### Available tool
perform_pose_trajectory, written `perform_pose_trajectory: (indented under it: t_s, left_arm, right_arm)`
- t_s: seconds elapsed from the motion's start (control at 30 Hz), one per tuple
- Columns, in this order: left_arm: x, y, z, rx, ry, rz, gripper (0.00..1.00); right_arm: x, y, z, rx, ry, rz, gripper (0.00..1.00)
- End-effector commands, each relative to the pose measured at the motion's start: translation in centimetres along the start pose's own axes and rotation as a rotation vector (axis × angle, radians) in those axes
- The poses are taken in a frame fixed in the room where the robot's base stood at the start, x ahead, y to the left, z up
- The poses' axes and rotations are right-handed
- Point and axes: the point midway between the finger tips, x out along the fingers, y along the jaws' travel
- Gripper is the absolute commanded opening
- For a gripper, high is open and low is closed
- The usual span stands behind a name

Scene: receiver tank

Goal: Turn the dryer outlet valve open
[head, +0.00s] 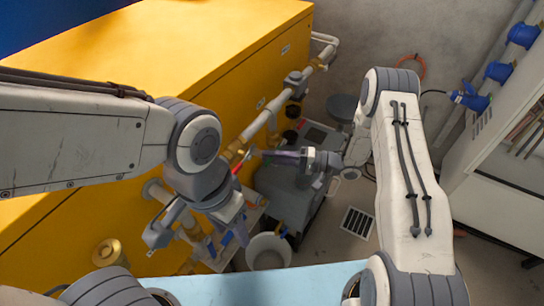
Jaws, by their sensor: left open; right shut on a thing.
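A pale pipe with brass valve fittings (233,156) runs along the side of the yellow cabinet. A small red lever (237,169) shows at one fitting. No label can be read, so I cannot tell for sure which valve is the dryer outlet. My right gripper (266,157) reaches in from the right and is shut, its fingers pointing left at the fitting near the red lever. What lies between its fingers is small and mostly hidden; it looks like a valve handle. My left gripper (192,236) is open, lower down beside the cabinet, close to the lower pipework.
The yellow cabinet (150,40) fills the left. A grey tank unit (284,186) stands below my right gripper. A white bucket (268,252) is on the floor beside a low shelf. A floor grate (357,222) and a white cabinet (500,170) are at right.

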Motion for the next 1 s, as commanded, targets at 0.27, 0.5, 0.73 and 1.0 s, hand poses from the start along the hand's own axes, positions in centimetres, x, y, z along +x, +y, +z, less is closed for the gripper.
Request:
perform_pose_trajectory:
  t_s: [0.27, 0.5, 0.73, 1.0]
  left_arm:
    - [0.0, 0.0, 0.0, 0.0, 0.0, 0.0, 0.5]
    - [0.0, 0.0, 0.0, 0.0, 0.0, 0.0, 0.5]
    - [-0.1, 0.0, 0.0, 0.0, 0.0, 0.0, 0.5]
    - [-0.4, 0.0, 0.0, 0.0, 0.0, 0.0, 0.5]
  right_arm:
    - [0.0, 0.0, 0.0, 0.001, 0.0, 0.0, 0.0]
    - [0.0, 0.0, 0.0, -0.001, 0.001, 0.001, 0.0]
    - [0.0, 0.4, 0.0, -0.05, 0.001, 0.022, 0.0]
    - [-0.1, 1.6, -0.2, -0.211, 0.0, 0.089, 0.0]
